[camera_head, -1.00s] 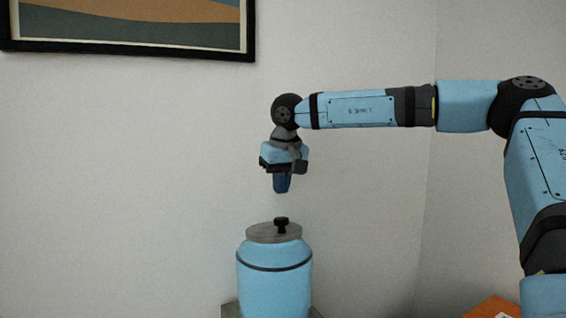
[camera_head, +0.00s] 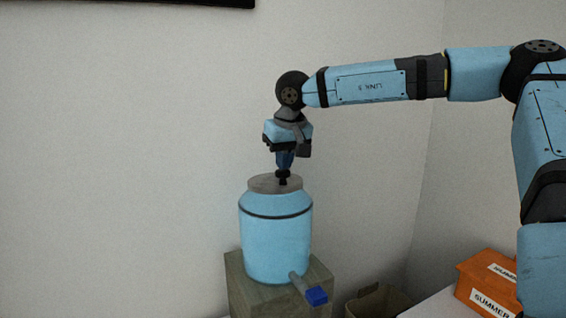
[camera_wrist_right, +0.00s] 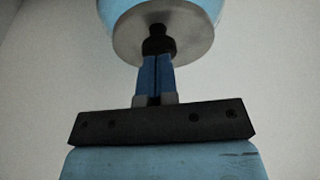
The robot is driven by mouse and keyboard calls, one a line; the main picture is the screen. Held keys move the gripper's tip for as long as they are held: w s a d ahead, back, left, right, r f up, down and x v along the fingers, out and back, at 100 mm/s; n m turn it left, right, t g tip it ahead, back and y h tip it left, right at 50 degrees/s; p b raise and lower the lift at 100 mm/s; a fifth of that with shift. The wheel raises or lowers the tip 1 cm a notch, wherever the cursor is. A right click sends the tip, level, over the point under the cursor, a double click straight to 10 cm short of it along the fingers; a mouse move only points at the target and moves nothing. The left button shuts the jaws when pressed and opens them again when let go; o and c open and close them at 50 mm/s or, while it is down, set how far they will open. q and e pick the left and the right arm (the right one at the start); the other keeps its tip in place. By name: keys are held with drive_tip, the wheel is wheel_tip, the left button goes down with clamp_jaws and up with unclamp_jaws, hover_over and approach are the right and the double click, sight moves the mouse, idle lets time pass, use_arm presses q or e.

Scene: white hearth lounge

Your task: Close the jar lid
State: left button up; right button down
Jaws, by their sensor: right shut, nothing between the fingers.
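The light blue jar (camera_head: 275,236) with a dark band stands upright in the head view. Its grey round lid (camera_head: 262,184) rests on its mouth, with a black knob (camera_head: 283,181) on top. The lid (camera_wrist_right: 190,45) and knob (camera_wrist_right: 157,31) also show in the wrist view. My right gripper (camera_head: 284,170) points down directly over the knob, its blue fingers shut together and empty. In the wrist view the fingertips (camera_wrist_right: 156,57) meet the knob's end; whether they press on it I cannot tell. My left gripper is not in view.
The jar stands on a greenish-grey block (camera_head: 250,295). A grey stub with a blue end (camera_head: 316,296) sticks out by the jar's base. An orange box (camera_head: 487,283) lies on a white surface at lower right, near a brownish open container (camera_head: 378,300). A plain wall is behind.

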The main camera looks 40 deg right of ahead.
drive_tip(key=shift+s+a+f+t+b, duration=0.1)
drive_tip(key=shift+s+f+t+b, duration=0.4)
drive_tip(key=shift+b, duration=0.35)
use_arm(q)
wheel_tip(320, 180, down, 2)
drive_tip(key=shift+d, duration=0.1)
use_arm(e)
drive_tip(key=shift+f, duration=0.1)
drive_tip(key=shift+r, duration=0.4)
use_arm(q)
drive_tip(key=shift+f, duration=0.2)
use_arm(e)
drive_tip(key=v, duration=1.3)
drive_tip(key=shift+a, duration=0.3)
drive_tip(key=shift+s, duration=0.15)
